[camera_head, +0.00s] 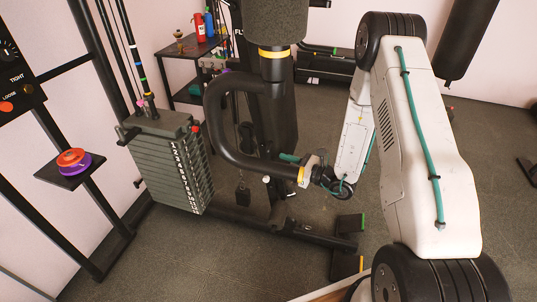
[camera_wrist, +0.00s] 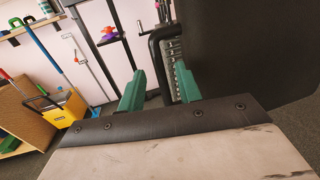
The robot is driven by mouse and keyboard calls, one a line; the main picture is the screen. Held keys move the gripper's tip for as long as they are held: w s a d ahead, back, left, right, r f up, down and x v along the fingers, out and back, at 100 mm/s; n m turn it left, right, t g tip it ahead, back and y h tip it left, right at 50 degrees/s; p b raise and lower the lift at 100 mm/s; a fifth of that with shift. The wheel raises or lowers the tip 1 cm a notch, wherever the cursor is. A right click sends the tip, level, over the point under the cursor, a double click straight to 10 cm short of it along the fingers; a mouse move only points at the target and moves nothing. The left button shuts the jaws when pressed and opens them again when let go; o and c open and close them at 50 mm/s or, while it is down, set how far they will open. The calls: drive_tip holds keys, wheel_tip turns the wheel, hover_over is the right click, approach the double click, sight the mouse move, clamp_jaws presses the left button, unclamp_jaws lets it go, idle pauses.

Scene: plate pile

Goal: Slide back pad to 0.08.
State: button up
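A dark grey textured pad (camera_head: 275,20), which looks like the back pad, sits atop a black upright post with a yellow band (camera_head: 274,53) below it, in the head view. A large dark surface (camera_wrist: 250,45) fills the upper right of the wrist view; I cannot tell for sure that it is the same pad. My gripper (camera_head: 290,158) is low beside the post, near a thick curved black bar (camera_head: 222,125), well below the pad. In the wrist view, its two green fingers (camera_wrist: 160,72) stand apart with nothing gripped between them. Any position scale for the pad is not visible.
A weight stack (camera_head: 175,165) with numbered plates stands left of the post. A small shelf holds orange and purple discs (camera_head: 73,161). A rack with bottles (camera_head: 200,28) is behind. The machine's base beam (camera_head: 270,222) runs along the floor. Open floor lies at front left.

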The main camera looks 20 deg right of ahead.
sight(269, 157)
drive_tip(key=x, duration=0.5)
drive_tip(key=shift+w+a, duration=0.2)
drive_tip(key=shift+a, duration=0.15)
clamp_jaws()
drive_tip(key=shift+s, duration=0.1)
